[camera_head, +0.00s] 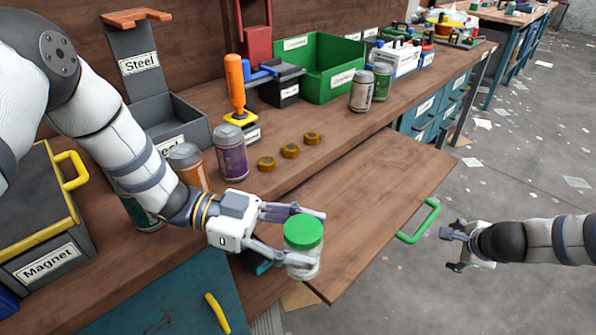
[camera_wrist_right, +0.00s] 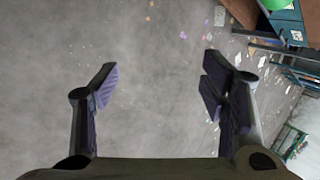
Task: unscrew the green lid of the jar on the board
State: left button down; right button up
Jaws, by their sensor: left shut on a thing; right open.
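The clear jar (camera_head: 304,262) with the green lid (camera_head: 303,232) is upright at the front corner of the wooden board (camera_head: 365,215). My left gripper (camera_head: 305,235) is shut on the jar, with one finger behind it and one in front. I cannot tell whether the jar's base touches the board. The lid sits on the jar's top. My right gripper (camera_head: 456,247) is open and empty, to the right of the board, over the floor. It also shows in the right wrist view (camera_wrist_right: 160,85), its fingers wide apart with nothing between them.
A green handle (camera_head: 418,222) sticks out at the board's right edge. Behind are a purple jar (camera_head: 231,152), several brass rings (camera_head: 290,151), a green bin (camera_head: 333,68) and a Steel box (camera_head: 178,122). The board's middle is clear. Open floor lies right.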

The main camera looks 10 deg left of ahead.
jog(key=w+a+r+m+t, duration=0.1)
jog(key=w+r+m, duration=0.35)
jog(key=r, duration=0.25)
jog(key=w+a+r+m, duration=0.25)
jog(key=w+r, duration=0.25)
jog(key=r, duration=0.3)
jog(key=s+a+r+m+g, duration=0.1)
jog(key=s+a+r+m, duration=0.1)
jog(key=a+r, duration=0.45)
notch_tip(320, 180, up, 10)
jog(key=g, duration=0.7)
send_over(296, 229)
jog(key=w, duration=0.1)
jog(key=shift+w+d+f, duration=0.1)
jog(key=shift+d+f, duration=0.05)
jog(key=shift+d, duration=0.15)
jog(key=shift+s+a+f, duration=0.2)
jog(key=shift+s+f, duration=0.3)
jog(key=shift+s, duration=0.1)
notch_tip(296, 229, down, 7)
jog(key=shift+w+r, duration=0.1)
grip_shut()
